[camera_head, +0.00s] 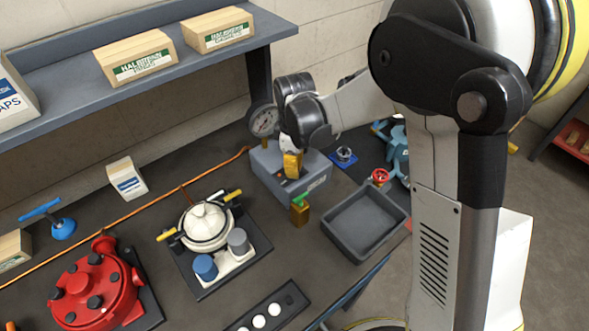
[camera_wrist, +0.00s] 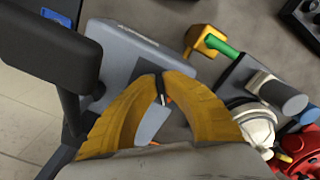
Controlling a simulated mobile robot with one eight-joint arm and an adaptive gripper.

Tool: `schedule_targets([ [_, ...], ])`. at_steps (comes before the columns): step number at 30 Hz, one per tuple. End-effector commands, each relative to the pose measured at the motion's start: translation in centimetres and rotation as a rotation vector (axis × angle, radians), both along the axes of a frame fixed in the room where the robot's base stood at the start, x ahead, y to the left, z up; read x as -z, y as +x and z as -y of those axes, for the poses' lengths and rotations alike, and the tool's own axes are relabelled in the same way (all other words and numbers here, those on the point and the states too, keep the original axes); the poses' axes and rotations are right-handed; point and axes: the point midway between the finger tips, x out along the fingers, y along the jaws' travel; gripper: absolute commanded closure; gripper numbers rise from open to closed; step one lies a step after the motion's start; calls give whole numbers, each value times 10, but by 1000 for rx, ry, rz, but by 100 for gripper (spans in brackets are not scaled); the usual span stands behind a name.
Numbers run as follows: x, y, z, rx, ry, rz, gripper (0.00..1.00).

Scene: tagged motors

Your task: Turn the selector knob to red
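The selector box (camera_head: 312,182) is a grey housing on the bench, below the gauge in the head view. It also shows in the wrist view (camera_wrist: 115,45). My gripper (camera_head: 292,166) is over the top of this box, with its yellow fingers pointing down. In the wrist view the fingertips (camera_wrist: 160,80) close in on both sides of a small dark knob (camera_wrist: 161,88) with a white line. They appear to touch it. A small orange-red patch shows just beside the knob. Most of the knob and its other markings are hidden by the fingers; the head view does not show the knob.
A round gauge (camera_head: 264,121) stands close behind the box. A brass block with a green lever (camera_head: 299,209) is in front. An empty grey tray (camera_head: 364,222) lies to the right. A white-lidded pot unit (camera_head: 206,226) and a red motor (camera_head: 95,290) stand left.

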Motion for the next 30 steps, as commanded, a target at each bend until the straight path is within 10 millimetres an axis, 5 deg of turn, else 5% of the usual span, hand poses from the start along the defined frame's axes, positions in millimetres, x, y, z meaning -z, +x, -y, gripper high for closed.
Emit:
schedule_targets([
  [18,1,-3,-2,488,0,-1,100],
  [30,1,-4,-3,647,0,-1,100],
])
